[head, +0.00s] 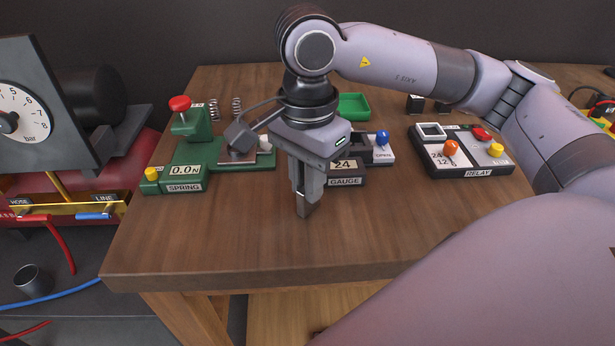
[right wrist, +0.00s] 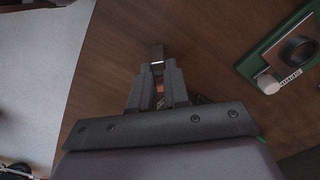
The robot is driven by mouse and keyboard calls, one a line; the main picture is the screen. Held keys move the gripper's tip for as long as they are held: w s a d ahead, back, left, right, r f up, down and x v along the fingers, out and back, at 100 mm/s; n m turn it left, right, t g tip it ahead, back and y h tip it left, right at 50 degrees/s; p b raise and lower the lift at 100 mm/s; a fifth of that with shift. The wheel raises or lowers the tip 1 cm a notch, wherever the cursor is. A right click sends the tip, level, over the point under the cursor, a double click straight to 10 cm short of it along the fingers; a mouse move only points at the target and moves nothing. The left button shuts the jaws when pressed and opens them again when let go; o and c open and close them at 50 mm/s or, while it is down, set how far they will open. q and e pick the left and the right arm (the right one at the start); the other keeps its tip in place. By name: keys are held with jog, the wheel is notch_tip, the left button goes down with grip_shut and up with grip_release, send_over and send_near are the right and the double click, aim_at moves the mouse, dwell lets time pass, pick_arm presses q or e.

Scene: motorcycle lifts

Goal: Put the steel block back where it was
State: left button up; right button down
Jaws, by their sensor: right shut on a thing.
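My right gripper (head: 308,188) points down over the front middle of the wooden table and is shut on the steel block (head: 304,208). The block is small and grey, and its lower end sticks out below the fingertips. In the right wrist view the block (right wrist: 158,51) shows just beyond the fingertips (right wrist: 157,70). I cannot tell whether it touches the tabletop. My left gripper is not in view.
Behind the gripper stand a green SPRING tester (head: 190,172), a GAUGE unit (head: 347,177) partly hidden by my gripper, and a green tray (head: 353,106). A RELAY box (head: 468,170) stands to the right. The table's front (head: 210,245) is clear.

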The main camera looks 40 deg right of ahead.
jog(key=shift+f, duration=0.15)
jog(key=c, duration=1.1)
grip_release()
jog(key=shift+r, duration=0.35)
notch_tip(320, 180, up, 12)
jog(key=p, duration=0.1)
jog(key=shift+f, duration=0.15)
